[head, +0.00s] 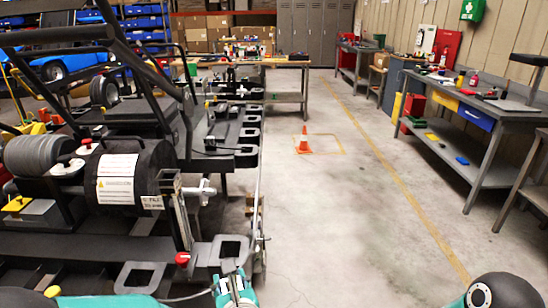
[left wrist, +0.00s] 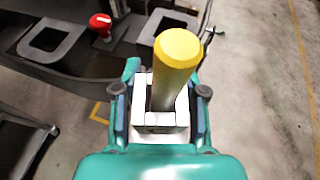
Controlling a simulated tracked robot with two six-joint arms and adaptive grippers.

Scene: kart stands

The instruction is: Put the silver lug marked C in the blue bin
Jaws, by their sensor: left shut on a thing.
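My left gripper (head: 235,288) is at the bottom of the head view, by the near end of the dark kart stand. In the left wrist view my left gripper (left wrist: 160,110) is shut on a silver lug (left wrist: 158,130), a pale block with a post capped in yellow rising from it. No letter C can be read on it. A blue bin (head: 476,118) hangs under the top of the right-hand workbench, well apart from the gripper. My right gripper is out of view; only a part of my right arm shows at the lower right.
The kart stand (head: 225,158) fills the left, with a red knob (head: 182,259) near my gripper. A yellow bin (head: 444,98) is beside the blue one on the workbench (head: 470,176). An orange cone (head: 304,142) stands on the floor. The middle aisle is otherwise clear.

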